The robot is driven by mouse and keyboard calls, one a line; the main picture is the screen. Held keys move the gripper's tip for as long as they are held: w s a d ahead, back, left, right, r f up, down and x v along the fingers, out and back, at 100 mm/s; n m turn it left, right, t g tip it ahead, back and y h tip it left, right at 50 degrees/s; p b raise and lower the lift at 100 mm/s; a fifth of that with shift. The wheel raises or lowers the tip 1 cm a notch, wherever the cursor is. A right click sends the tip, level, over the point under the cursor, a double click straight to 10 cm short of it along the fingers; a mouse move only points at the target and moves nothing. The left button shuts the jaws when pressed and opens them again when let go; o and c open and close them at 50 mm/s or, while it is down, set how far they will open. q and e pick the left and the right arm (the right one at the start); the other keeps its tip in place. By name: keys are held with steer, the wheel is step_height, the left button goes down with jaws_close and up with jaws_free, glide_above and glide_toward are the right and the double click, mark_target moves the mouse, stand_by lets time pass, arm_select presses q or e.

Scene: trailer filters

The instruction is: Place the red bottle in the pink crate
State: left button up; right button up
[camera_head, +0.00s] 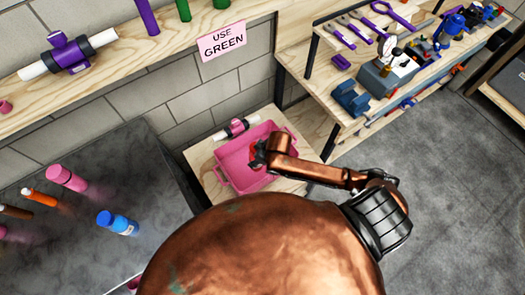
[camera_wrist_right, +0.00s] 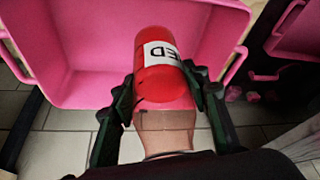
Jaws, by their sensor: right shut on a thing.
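The pink crate (camera_head: 232,163) stands on a light wooden surface below the wall shelf in the head view. Its pink walls also fill much of the right wrist view (camera_wrist_right: 95,70). My right gripper (camera_wrist_right: 162,88) is shut around the red bottle (camera_wrist_right: 152,45), with one dark finger on each side. The bottle has a white label with upside-down letters "ED". In the head view my right gripper (camera_head: 262,152) is over the crate's opening, with a small red patch showing there. Whether the bottle touches the crate is unclear. My left gripper is not in view.
Pink, orange and blue bottles stand on the dark table (camera_head: 100,160) at left. A "USE GREEN" sign (camera_head: 222,42) hangs above. A tool-filled wooden bench (camera_head: 345,115) stands at right.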

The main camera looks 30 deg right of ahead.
steer(key=shift+w+d+f+b, duration=0.5)
steer(key=shift+w+d+f, duration=0.55)
steer(key=shift+d+f, duration=0.8)
steer(key=shift+w+d+f+b, duration=0.55)
steer(key=shift+w+d+f, duration=0.75)
steer(key=shift+f, duration=0.8)
steer(key=shift+w+d+f+b, duration=0.5)
steer(key=shift+w+d+f, duration=0.35)
steer(key=shift+d+f, duration=1.05)
steer(key=shift+a+f, duration=0.1)
steer(key=shift+f, duration=0.05)
steer(key=shift+f, duration=0.1)
steer(key=o, duration=1.4)
steer(key=p+v, duration=0.2)
steer(key=v, duration=1)
steer(key=shift+p, duration=0.3)
